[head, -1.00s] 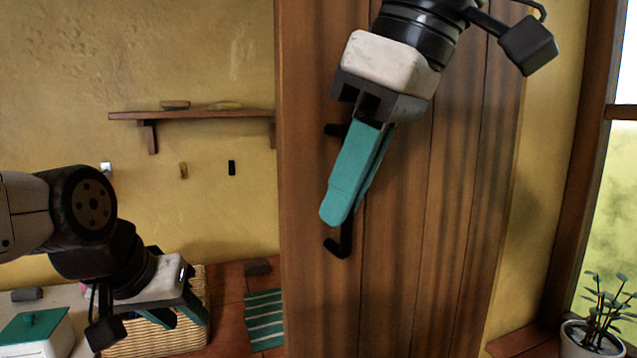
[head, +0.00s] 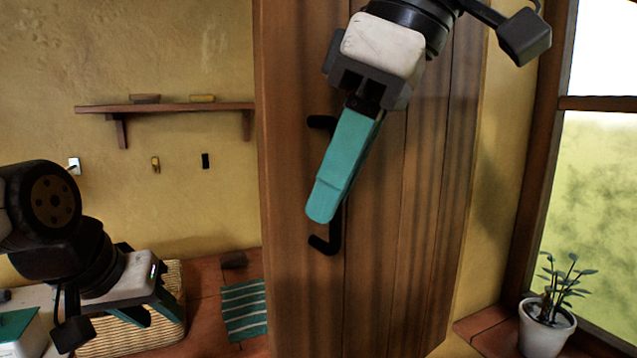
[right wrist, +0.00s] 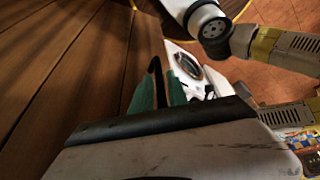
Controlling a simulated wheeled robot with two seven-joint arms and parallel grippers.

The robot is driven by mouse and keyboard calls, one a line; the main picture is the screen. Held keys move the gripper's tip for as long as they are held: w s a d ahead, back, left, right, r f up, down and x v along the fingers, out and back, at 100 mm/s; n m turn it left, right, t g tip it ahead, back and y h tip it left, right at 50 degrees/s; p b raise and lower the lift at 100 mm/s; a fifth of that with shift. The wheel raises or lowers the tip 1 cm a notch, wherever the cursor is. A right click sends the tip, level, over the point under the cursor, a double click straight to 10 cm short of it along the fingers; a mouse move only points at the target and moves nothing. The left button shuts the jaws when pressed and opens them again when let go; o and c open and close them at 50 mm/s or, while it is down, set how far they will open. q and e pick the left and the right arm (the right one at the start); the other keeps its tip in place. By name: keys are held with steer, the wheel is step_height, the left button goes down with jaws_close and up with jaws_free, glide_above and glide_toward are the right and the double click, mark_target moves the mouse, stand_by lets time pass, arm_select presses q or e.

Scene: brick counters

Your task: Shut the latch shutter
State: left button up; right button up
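The shutter (head: 425,200) is a tall panel of brown planks standing in the middle of the head view. It carries a black C-shaped handle (head: 322,245). My right gripper (head: 322,207) comes down from the top, its teal fingers across the handle and hiding its middle. In the right wrist view, the black handle (right wrist: 156,72) passes between the close-set fingers (right wrist: 158,95), which look shut on it. No separate latch shows. My left gripper (head: 152,312) hangs at the lower left, its fingers apart and empty, away from the shutter.
A wicker basket (head: 130,340) is below my left gripper, beside a striped teal cloth (head: 244,310). A wall shelf (head: 165,107) is left of the shutter. A potted plant (head: 545,328) stands on the sill by the window (head: 595,210) at the right.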

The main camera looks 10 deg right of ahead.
steer(key=v, duration=0.7)
steer(key=shift+r, duration=0.4)
steer(key=shift+s+d, duration=0.1)
